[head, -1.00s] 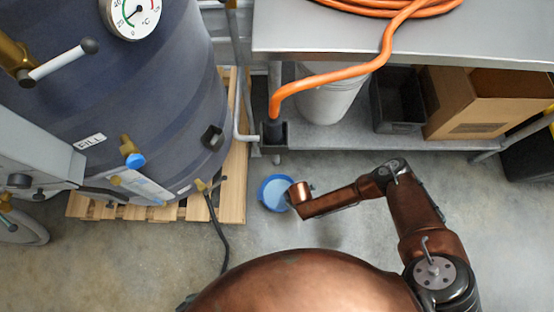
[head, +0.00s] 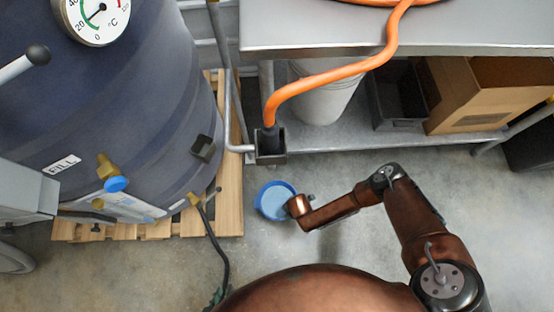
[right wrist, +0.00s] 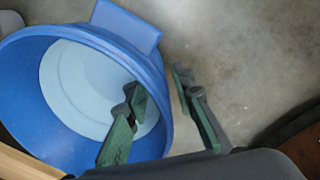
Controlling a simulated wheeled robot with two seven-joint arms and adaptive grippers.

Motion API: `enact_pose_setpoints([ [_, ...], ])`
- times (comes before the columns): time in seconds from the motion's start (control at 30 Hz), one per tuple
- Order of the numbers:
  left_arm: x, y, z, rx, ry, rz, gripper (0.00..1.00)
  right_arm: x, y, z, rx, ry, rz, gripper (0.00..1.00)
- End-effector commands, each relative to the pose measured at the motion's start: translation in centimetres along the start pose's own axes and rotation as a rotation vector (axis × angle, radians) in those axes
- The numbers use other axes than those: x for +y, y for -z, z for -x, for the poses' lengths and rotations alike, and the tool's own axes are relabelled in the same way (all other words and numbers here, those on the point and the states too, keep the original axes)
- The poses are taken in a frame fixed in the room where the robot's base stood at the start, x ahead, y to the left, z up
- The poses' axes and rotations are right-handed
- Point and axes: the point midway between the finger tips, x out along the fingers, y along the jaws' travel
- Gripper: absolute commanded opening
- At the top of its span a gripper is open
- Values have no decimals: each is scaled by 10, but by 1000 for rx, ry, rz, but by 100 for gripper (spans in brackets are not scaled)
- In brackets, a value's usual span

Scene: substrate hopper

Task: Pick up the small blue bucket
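The small blue bucket (head: 266,192) stands on the concrete floor right of the tank's pallet, its pale blue inside facing up. It also shows large in the right wrist view (right wrist: 30,85), with a flat tab on its rim. My right gripper (right wrist: 163,92) is open at the bucket's rim. One green-padded finger is inside the bucket and the other outside, with the wall between them and a gap at the outer finger. In the head view my right wrist hides most of that gripper.
A large dark tank (head: 120,130) stands on a wooden pallet (head: 230,190) at left, with a black hose (head: 220,245) onto the floor. A metal table (head: 330,35) with a low shelf carries an orange hose (head: 330,78), above a white bucket (head: 325,97) and cardboard box (head: 485,95).

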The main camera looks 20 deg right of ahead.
Motion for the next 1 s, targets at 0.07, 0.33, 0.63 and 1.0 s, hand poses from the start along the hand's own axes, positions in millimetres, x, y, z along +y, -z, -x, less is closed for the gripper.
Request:
enact_pose_setpoints([
  [0.07,0,1,0,2,0,0,23,1,0,1,0,-1,0,23],
  [0.33,0,1,0,1,0,0,23,0,0,1,0,-1,0,13],
  [0.63,0,1,0,2,0,-1,23,0,0,1,0,-1,0,0],
  [1.0,0,1,0,1,0,-1,23,0,0,0,0,0,0,0],
])
